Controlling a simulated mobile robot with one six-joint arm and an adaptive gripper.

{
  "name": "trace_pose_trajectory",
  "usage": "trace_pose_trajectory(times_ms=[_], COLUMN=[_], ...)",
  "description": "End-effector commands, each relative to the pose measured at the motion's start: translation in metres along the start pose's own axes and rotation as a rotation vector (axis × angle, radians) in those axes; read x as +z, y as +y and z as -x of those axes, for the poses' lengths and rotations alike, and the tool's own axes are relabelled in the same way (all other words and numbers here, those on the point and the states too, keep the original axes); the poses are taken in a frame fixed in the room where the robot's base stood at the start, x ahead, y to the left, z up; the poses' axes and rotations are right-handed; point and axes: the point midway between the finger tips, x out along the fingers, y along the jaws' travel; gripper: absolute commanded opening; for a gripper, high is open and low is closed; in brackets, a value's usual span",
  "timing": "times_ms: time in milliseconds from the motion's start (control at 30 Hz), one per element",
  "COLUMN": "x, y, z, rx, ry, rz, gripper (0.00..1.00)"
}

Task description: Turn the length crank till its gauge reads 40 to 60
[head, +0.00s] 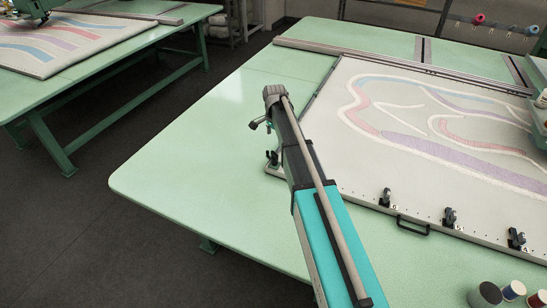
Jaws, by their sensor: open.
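The length crank and its gauge do not show clearly in the head view; I cannot pick out either one. My teal and grey arm reaches up from the bottom over the green table. My gripper (257,124) seems to be the small dark part at the left of the arm's far end. It is open, mostly hidden by the arm, and appears to be above the table, apart from any crank.
A framed cloth (380,150) with coloured wavy bands lies on the green table (180,160). Several black clamps (449,217) and a black handle (412,226) line its front edge. Thread spools (514,290) stand at bottom right. A second table (95,75) is at left, dark floor between.

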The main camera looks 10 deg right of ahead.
Motion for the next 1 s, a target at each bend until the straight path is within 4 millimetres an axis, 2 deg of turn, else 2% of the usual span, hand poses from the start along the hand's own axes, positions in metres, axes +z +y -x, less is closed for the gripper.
trace_pose_trajectory(times_ms=[100,1000], x=[0.000,-0.001], y=[0.000,0.000], z=[-0.013,-0.079], rx=[0.000,0.000], ry=[0.000,0.000], rz=[0.000,-0.001], gripper=[0.94,0.94])
